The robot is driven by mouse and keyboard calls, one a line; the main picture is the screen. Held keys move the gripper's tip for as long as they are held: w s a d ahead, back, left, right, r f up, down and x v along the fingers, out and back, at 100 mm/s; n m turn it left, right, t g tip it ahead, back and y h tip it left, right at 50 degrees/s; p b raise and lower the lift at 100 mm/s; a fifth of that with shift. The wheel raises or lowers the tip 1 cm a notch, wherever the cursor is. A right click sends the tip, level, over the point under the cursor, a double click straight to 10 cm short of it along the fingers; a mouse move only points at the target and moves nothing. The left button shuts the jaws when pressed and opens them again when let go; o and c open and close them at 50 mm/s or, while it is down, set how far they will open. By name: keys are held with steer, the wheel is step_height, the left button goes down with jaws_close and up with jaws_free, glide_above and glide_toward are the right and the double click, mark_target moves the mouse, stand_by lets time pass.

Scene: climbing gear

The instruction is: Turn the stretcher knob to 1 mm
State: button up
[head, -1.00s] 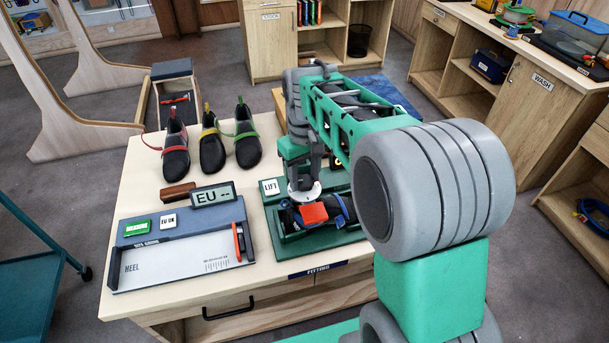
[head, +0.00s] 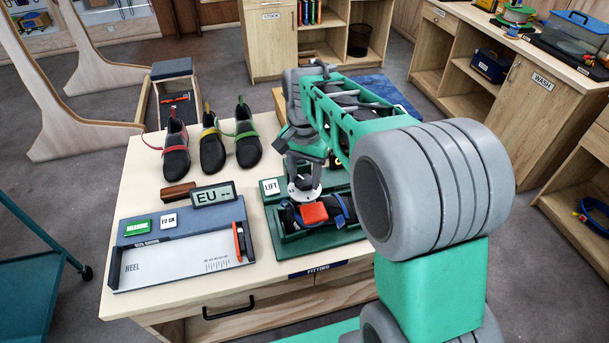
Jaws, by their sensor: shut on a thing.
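The stretcher (head: 288,246) is a green tray-like base on the fitting table, with a dark shoe (head: 336,210) and a red block (head: 314,212) in it. A white round dial with the dark stretcher knob (head: 304,188) stands above the shoe. My gripper (head: 303,177) points down at the dial and is shut on the knob. The dial's marks are too small to read, and my arm hides the stretcher's right and back parts. A "LIFT" label (head: 270,187) stands at its back left.
Three dark climbing shoes (head: 212,150) with red, yellow and green straps stand behind. A brown block (head: 178,194) lies between them.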

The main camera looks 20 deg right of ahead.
mark_target(305, 180)
steer(key=m, duration=0.5)
steer(key=shift+m, duration=0.3)
stand_by(0.4)
steer(key=o, duration=1.4)
step_height(305, 180, up, 8)
steer(key=shift+f+b, duration=0.15)
steer(key=shift+b, duration=0.25)
steer(key=shift+s, duration=0.1)
